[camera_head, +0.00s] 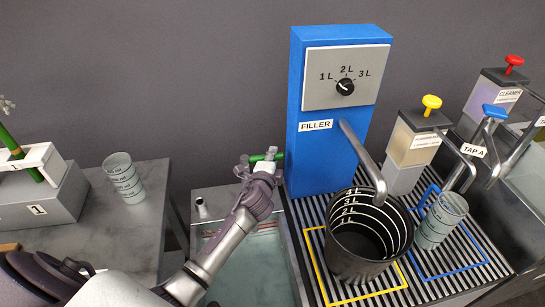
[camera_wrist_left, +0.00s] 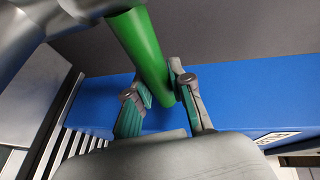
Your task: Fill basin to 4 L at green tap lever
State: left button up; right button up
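The green tap lever (camera_head: 265,157) sticks out left of the blue filler, over the basin. In the left wrist view the green bar (camera_wrist_left: 146,55) runs down between my fingers. My left gripper (camera_head: 262,172) appears shut on its end, a finger at each side (camera_wrist_left: 163,95). The basin (camera_head: 196,231) is a grey tub sunk beside the striped rack, with pale greenish water in it. Marks on its far inner wall are too small to read, and my left forearm covers part of it. My right gripper is not in view.
The blue filler (camera_head: 298,160) has a dial (camera_head: 345,87) and a spout over a black bucket (camera_head: 360,256) marked 1 to 4 L. A clear beaker (camera_head: 441,220) stands on the rack, another (camera_head: 124,178) on the left table. Dispensers and TAP A (camera_head: 474,151) stand right.

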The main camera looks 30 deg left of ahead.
pick_arm(q)
grip_shut()
jog(key=shift+s+d+r+m+h+p, duration=0.15)
jog(key=shift+s+m+h+p, duration=0.25)
jog(key=shift+h+p, duration=0.45)
jog(key=shift+s+d+f+m+h+p, duration=0.1)
jog(key=shift+s+d+m+h+p, duration=0.1)
jog(key=shift+s+m+h+p, duration=0.6)
jog(key=shift+s+d+f+m+h+p, duration=0.1)
jog(key=shift+s+d+m+h+p, duration=0.2)
jog(key=shift+m+h+p, duration=0.85)
jog(key=shift+s+d+m+h+p, duration=0.25)
jog(key=shift+s+m+h, duration=0.45)
jog(key=shift+h, duration=0.7)
jog(key=shift+a, duration=0.1)
